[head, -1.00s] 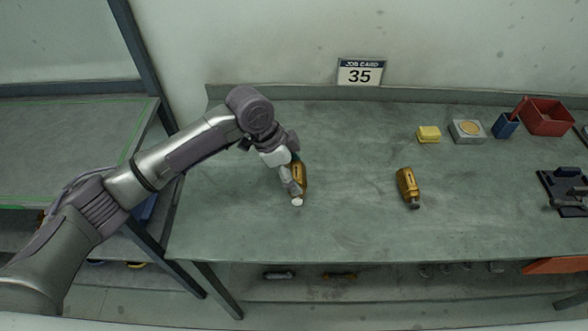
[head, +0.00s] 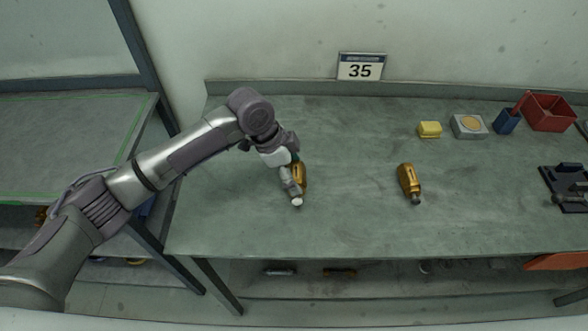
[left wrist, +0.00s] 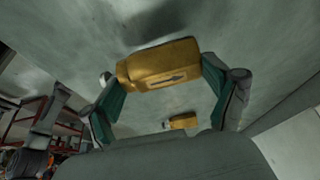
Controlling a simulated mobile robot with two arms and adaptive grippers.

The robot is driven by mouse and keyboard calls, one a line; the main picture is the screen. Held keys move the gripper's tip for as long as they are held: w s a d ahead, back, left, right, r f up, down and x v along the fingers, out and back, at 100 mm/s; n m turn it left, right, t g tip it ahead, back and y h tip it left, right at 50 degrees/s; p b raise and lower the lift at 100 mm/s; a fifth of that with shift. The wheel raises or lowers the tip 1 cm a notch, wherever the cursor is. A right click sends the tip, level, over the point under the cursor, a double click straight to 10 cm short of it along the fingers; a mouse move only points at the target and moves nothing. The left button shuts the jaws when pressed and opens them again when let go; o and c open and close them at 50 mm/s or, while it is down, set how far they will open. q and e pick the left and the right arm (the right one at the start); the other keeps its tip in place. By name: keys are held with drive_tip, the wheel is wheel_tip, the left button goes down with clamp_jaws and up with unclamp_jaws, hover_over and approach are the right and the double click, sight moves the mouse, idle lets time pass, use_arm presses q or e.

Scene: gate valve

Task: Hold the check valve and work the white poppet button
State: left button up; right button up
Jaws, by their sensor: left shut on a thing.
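A brass-coloured check valve (head: 300,174) with a white poppet button (head: 297,202) at its near end is in my left gripper (head: 292,180), over the left part of the bench. In the left wrist view the valve body (left wrist: 160,65) lies between the teal finger pads, with a dark marking on its side. The white button (left wrist: 104,78) sticks out past the left finger. I cannot tell whether the valve touches the bench. A second brass valve (head: 408,181) with a grey end lies on the bench to the right. My right gripper is not in view.
The green-grey bench (head: 345,215) is clear around both valves. At the back right are a yellow block (head: 429,130), a grey box with a round tan top (head: 469,126), a blue holder (head: 507,121) and a red bin (head: 549,112). A dark fixture (head: 564,187) is at the right.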

use_arm(q)
drive_tip(key=shift+f+b, duration=0.5)
drive_tip(key=shift+f, duration=0.65)
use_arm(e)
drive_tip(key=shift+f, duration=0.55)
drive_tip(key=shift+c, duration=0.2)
